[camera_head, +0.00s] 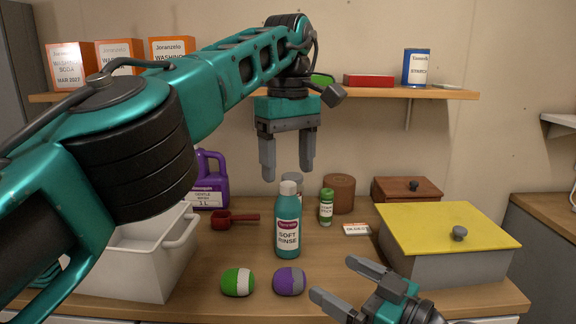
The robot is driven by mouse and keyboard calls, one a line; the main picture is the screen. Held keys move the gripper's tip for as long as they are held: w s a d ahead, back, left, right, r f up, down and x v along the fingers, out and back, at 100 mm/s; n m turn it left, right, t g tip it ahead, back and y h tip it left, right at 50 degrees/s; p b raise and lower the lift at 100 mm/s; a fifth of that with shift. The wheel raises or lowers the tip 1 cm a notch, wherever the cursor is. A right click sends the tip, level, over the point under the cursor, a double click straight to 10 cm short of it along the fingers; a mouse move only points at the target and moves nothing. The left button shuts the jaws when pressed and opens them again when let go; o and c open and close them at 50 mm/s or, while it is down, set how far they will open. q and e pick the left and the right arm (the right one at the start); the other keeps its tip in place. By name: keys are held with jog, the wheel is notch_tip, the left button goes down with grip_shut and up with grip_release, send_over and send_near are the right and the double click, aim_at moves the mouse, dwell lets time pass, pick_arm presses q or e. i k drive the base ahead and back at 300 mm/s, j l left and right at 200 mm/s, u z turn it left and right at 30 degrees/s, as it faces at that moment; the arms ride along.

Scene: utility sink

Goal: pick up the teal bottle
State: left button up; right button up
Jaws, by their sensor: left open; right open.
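The teal bottle (287,225) stands upright on the wooden counter near the middle of the head view. It has a white cap and a label reading "SOFT RINSE". My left gripper (287,173) is open and empty, fingers pointing down, above the bottle's cap in the picture. No contact with the bottle shows, and the exact gap in depth is hard to tell. My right gripper (332,279) is open and empty at the lower right, low over the counter's front, to the right of the bottle and apart from it.
Green (238,282) and purple (289,281) rounded items lie in front of the bottle. A white basin (139,262) stands left; a yellow-lidded box (447,229) stands right. A shelf (375,94) runs above.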

aim_at(288, 210)
jog(key=k, duration=1)
